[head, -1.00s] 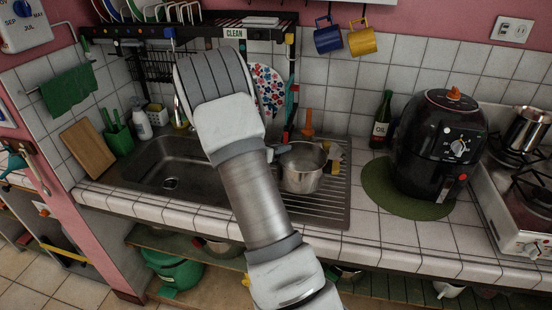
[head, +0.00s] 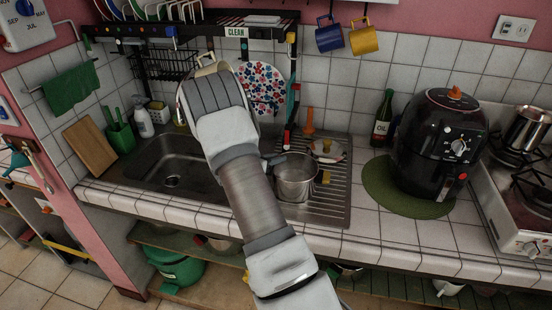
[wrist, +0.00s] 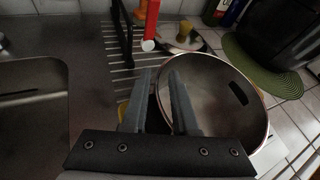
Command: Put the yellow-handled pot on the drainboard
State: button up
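The steel pot (head: 293,178) stands upright on the ridged drainboard (head: 333,205) right of the sink. One yellow handle (head: 326,177) sticks out on its right side. In the wrist view the pot (wrist: 228,100) fills the right of the middle, and a bit of yellow shows left of the fingers, mostly hidden. My gripper (wrist: 163,78) is at the pot's near left rim, with its two fingers apart and a gap between them. In the head view my arm hides most of the gripper.
A lid with a yellowish knob (head: 328,150) lies behind the pot. The sink basin (head: 165,170) is to the left. An air fryer (head: 438,145) on a green mat (head: 385,190) and an oil bottle (head: 383,120) stand to the right. A dish rack shelf (head: 200,32) hangs above.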

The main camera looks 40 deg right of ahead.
jog(key=shift+o, duration=0.7)
jog(key=v, duration=1.1)
jog(key=s+a+r+m+g+y, duration=0.2)
jog(key=s+a+r+m+y, duration=0.35)
jog(key=s+r+m, duration=0.65)
jog(key=s+a+r+m+t+y, duration=0.2)
jog(key=s+a+r+m+y, duration=0.1)
jog(key=s+a, duration=0.5)
jog(key=s+a+r+m+t+y, duration=0.2)
jog(key=s+a+r+m+y, duration=0.2)
jog(key=s+a+m, duration=0.3)
jog(key=shift+s+a+y+b, duration=0.35)
jog(key=shift+s+a+b, duration=0.1)
jog(key=shift+a, duration=0.4)
jog(key=shift+d+r+m, duration=0.1)
jog(key=shift+r+m, duration=0.05)
jog(key=shift+m, duration=0.15)
